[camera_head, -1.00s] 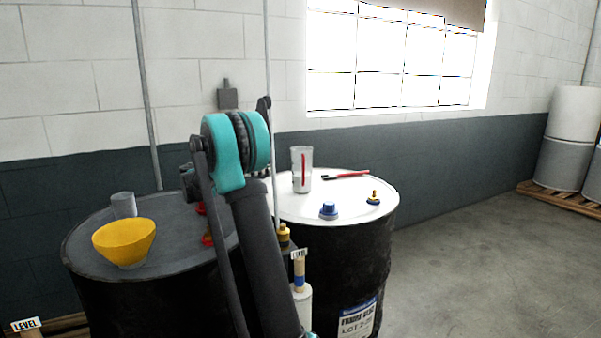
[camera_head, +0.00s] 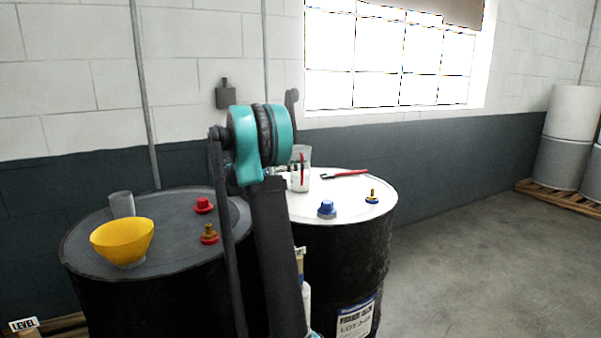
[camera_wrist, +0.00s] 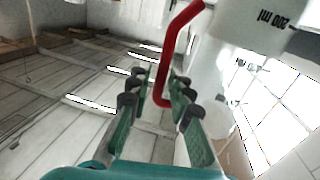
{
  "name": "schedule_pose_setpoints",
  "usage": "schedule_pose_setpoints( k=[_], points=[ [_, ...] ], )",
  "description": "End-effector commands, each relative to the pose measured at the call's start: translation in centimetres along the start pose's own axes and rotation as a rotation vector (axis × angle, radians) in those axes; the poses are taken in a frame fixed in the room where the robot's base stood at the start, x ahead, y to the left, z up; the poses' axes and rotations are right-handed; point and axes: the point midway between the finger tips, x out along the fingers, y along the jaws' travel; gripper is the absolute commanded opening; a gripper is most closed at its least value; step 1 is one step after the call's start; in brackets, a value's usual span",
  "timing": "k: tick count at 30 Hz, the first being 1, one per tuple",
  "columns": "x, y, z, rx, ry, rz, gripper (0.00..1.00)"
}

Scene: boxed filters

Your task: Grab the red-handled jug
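The jug (camera_head: 304,183) is clear, with a red handle, and stands upright on the white-topped drum in the head view. In the wrist view the jug (camera_wrist: 240,40) fills the upper right, with volume marks on its wall. Its red handle (camera_wrist: 172,58) reaches down between my fingers. My gripper (camera_wrist: 160,85) is open, with its green-padded fingers apart on either side of the handle. Whether a finger touches the handle I cannot tell. In the head view my arm hides most of the gripper beside the jug.
The white drum top (camera_head: 352,205) also holds a red-handled brush (camera_head: 345,174), a blue cap (camera_head: 327,209) and a blue-and-yellow fitting (camera_head: 372,196).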

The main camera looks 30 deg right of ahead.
Motion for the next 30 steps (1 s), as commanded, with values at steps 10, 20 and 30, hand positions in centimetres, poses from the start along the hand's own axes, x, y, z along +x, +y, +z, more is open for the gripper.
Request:
schedule_pose_setpoints(
  k=[10, 20, 30],
  points=[
    [0.96, -0.04, 0.01, 0.000, 0.000, -0.001, 0.15],
    [0.94, -0.04, 0.02, 0.000, 0.000, -0.001, 0.00],
    [0.93, -0.04, -0.03, 0.000, 0.001, -0.001, 0.00]
  ],
)
